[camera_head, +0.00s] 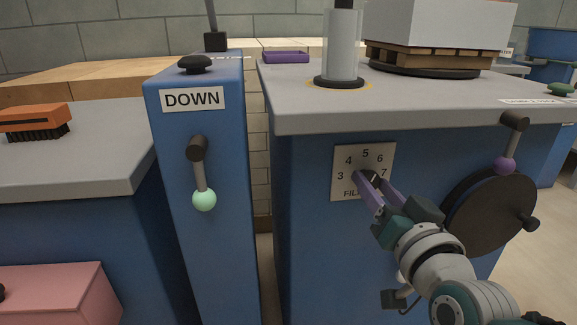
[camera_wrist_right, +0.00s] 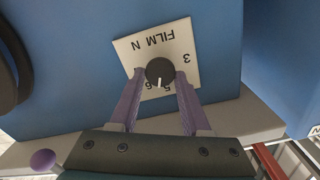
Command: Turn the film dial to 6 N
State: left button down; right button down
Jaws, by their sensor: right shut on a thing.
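The film dial is a black round knob (camera_wrist_right: 160,71) on a white plate (camera_head: 347,157) marked 3 to 7 and FILM, on the blue front of the grey-topped bench. In the right wrist view the plate (camera_wrist_right: 182,36) appears upside down, and the knob's white pointer line points down near the 5, seemingly slightly toward the 6. The exact reading is hard to tell. My right gripper (camera_head: 373,182) has its purple fingers on both sides of the knob, shut on it. The fingers cover part of the plate. My left gripper is in neither view.
A dark handwheel (camera_head: 487,215) and a purple-knobbed lever (camera_head: 505,165) are right of the dial, close to my right arm. A blue post (camera_head: 170,130) labelled DOWN with a green-knobbed lever (camera_head: 204,199) stands left.

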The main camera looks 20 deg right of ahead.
jog(key=shift+m, duration=2.2)
jog(key=shift+c, duration=2)
grip_release()
jog(key=p+v, duration=0.3)
jog(key=v, duration=0.7)
jog(key=shift+p, duration=0.35)
jog(key=shift+d, duration=0.15)
